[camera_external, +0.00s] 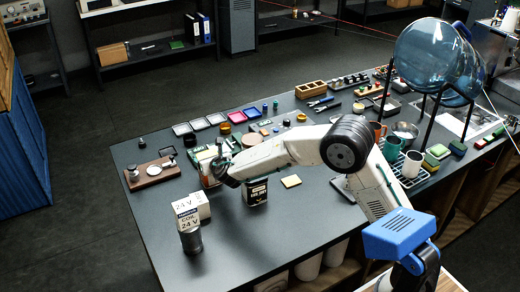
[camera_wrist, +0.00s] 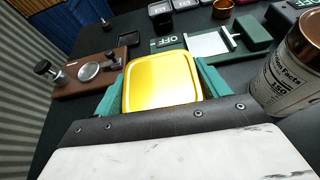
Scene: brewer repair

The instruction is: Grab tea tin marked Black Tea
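A dark tin (camera_external: 257,192) with a pale label stands upright in the middle of the table, under my wrist; its lettering is too small to read surely. In the wrist view, a tin's yellow square lid (camera_wrist: 162,82) lies between the teal fingers of my gripper (camera_wrist: 160,80). The fingers run close along both sides of the lid; whether they press on it I cannot tell. The tin's sides are hidden there. In the external view my gripper (camera_external: 228,168) is low over the table and partly hidden by my arm.
A can with a copper lid (camera_wrist: 288,75) stands close right of my gripper. A "24 V" coil box (camera_external: 187,212) sits with a dark cylinder at the front left. A brown board (camera_external: 152,172) with metal parts lies left. The table's front middle is clear.

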